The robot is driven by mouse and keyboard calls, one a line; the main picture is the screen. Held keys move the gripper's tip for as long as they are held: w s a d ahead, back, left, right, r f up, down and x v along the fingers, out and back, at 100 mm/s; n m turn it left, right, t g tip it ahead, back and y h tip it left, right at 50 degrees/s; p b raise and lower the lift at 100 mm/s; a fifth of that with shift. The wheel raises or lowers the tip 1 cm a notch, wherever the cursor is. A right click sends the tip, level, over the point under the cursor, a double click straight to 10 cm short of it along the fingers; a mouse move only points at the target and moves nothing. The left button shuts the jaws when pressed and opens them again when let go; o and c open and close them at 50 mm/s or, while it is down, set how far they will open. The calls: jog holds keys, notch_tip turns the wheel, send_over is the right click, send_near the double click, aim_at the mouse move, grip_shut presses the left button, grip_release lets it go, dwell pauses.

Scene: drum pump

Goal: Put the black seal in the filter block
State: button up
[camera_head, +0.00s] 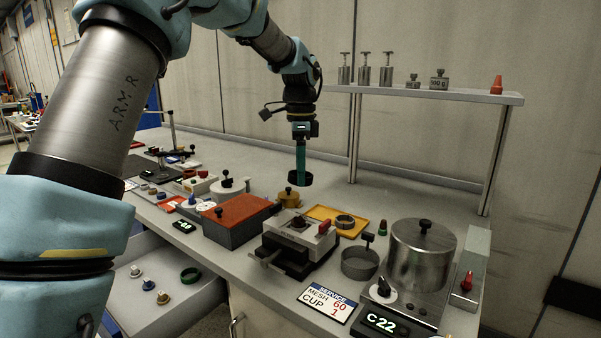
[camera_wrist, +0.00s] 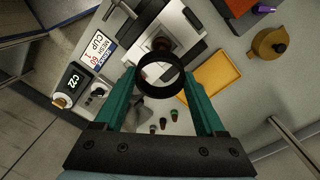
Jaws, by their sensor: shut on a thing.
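The black seal (camera_head: 300,180) is a thick ring held at the tips of my gripper (camera_head: 300,171), in the air above the bench. In the wrist view the seal (camera_wrist: 160,94) sits between the two green fingers, which are shut on it. The filter block (camera_head: 284,236) is a pale grey block on a dark base, with a dark reddish knob-like part in its top. It stands below and nearer than the seal. In the wrist view the block (camera_wrist: 185,28) lies beyond the ring, which overlaps its edge. The seal is apart from the block.
A yellow tray (camera_head: 318,212) with a ring is right of the block. A red-topped box (camera_head: 237,210) stands left, a brass pot (camera_head: 289,198) behind. A metal cup (camera_head: 360,264) and large steel cylinder (camera_head: 422,258) stand right. An open drawer (camera_head: 150,312) holds a green ring.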

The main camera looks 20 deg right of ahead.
jog(key=r, duration=0.1)
jog(key=n+h+p, duration=0.2)
jog(key=n, duration=0.4)
send_over(297, 218)
notch_tip(297, 218, down, 7)
jog(key=shift+d+r, duration=0.15)
jog(key=shift+f+b, duration=0.8)
jog(key=shift+f, duration=0.45)
jog(key=shift+f, duration=0.2)
jog(key=shift+f, duration=0.4)
jog(key=shift+f+b, duration=0.8)
jog(key=shift+f, duration=0.6)
dwell(1.4)
jog(key=o, duration=1.4)
jog(key=shift+f, duration=0.1)
